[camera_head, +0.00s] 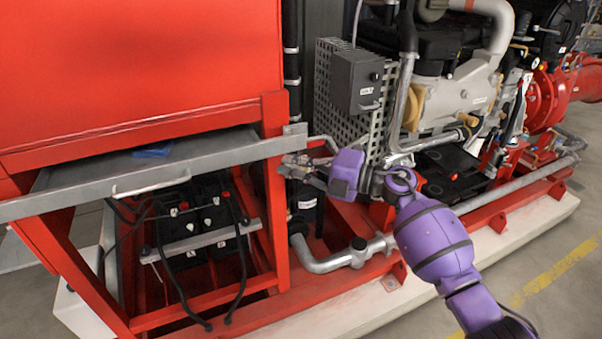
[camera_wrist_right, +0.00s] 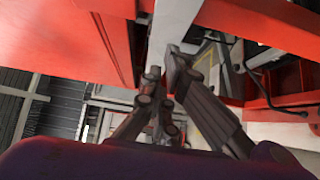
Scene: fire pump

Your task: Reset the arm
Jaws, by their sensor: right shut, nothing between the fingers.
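My right arm (camera_head: 432,238) is purple and comes in from the lower right in the head view. Its gripper (camera_head: 292,166) points left, close to the right end of the grey metal drawer (camera_head: 220,150). In the right wrist view the gripper fingers (camera_wrist_right: 168,78) are shut with nothing between them, near the end of the grey drawer edge (camera_wrist_right: 172,25). I cannot tell whether they touch it. My left gripper is not in view.
The red cabinet (camera_head: 130,65) stands above the drawer. A blue item (camera_head: 152,150) lies in the drawer, which has a front handle (camera_head: 150,187). Black batteries (camera_head: 200,222) with cables sit below. The engine (camera_head: 455,90) and a grey control box (camera_head: 358,82) stand right. Open floor lies at lower right.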

